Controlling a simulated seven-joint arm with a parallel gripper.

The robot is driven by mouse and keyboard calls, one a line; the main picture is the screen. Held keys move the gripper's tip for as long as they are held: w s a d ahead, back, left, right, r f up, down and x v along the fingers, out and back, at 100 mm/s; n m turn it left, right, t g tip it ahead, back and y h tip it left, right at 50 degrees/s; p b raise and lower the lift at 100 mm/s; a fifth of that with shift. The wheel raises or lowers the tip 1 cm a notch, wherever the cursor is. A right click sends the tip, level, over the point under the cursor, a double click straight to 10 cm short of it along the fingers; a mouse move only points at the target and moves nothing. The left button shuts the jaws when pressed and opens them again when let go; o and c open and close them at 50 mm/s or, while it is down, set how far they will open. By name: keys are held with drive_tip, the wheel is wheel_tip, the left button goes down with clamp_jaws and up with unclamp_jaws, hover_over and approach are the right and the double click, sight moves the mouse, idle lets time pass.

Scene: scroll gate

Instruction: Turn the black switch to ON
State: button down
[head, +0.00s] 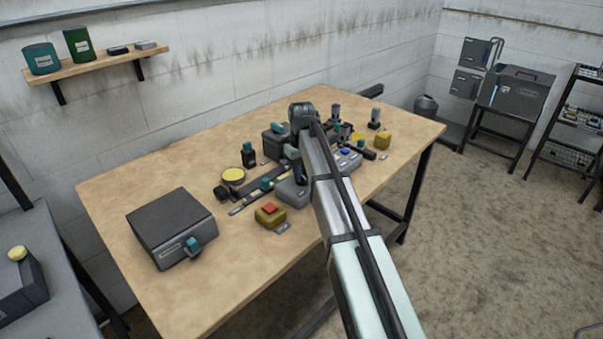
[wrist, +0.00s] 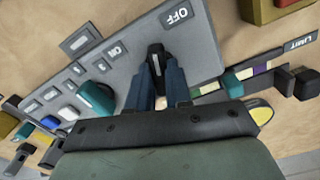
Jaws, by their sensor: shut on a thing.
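The black switch (wrist: 155,52) stands on a grey panel (wrist: 205,55) in the wrist view. An OFF label (wrist: 177,15) lies beyond it to the upper right, and an ON label (wrist: 115,51) lies to its left. The switch's visible end lies between the two labels; its exact setting is hard to tell. My gripper (wrist: 158,72) is shut on the switch, one finger on each side, hiding its near part. In the head view, the grey panel (head: 292,194) shows under my arm, and the switch is not clear there.
A slider strip with a teal handle (wrist: 232,84) lies to the right. In the head view, a red-topped yellow box (head: 270,215) and a dark box (head: 170,228) stand on the wooden table (head: 110,205).

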drive_tip(key=n, duration=0.6)
drive_tip(key=shift+n, duration=0.3)
drive_tip(key=n, duration=0.6)
idle(0.4)
drive_tip(key=c, duration=1)
unclamp_jaws()
drive_tip(key=shift+c, duration=0.2)
wheel_tip(320, 180, up, 14)
drive_tip(key=shift+f, duration=0.1)
